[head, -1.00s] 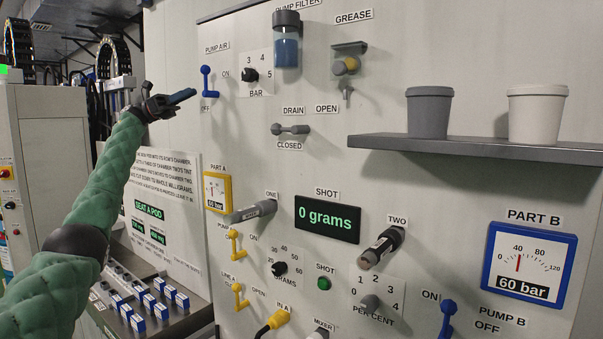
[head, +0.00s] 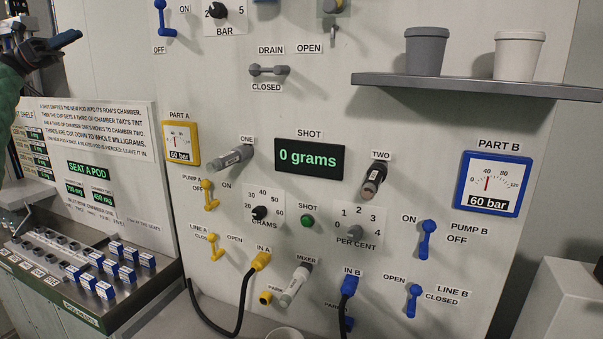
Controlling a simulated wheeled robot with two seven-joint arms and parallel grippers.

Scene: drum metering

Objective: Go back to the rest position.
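My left gripper (head: 66,40) is at the upper left of the head view, with its dark blue fingers pointing right. It is in the air, left of the blue pump air lever (head: 163,20), and seems to touch nothing. Its fingers overlap from this side, so I cannot tell whether they are apart. The green sleeve of my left arm is cut off by the left edge. My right gripper is out of view.
The panel carries levers, dials, a "0 grams" display (head: 309,159) and hoses. A shelf (head: 480,87) with a grey cup (head: 426,54) and a white cup (head: 517,55) juts out upper right. A pod tray (head: 130,295) stands lower left. A pale box (head: 565,300) is lower right.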

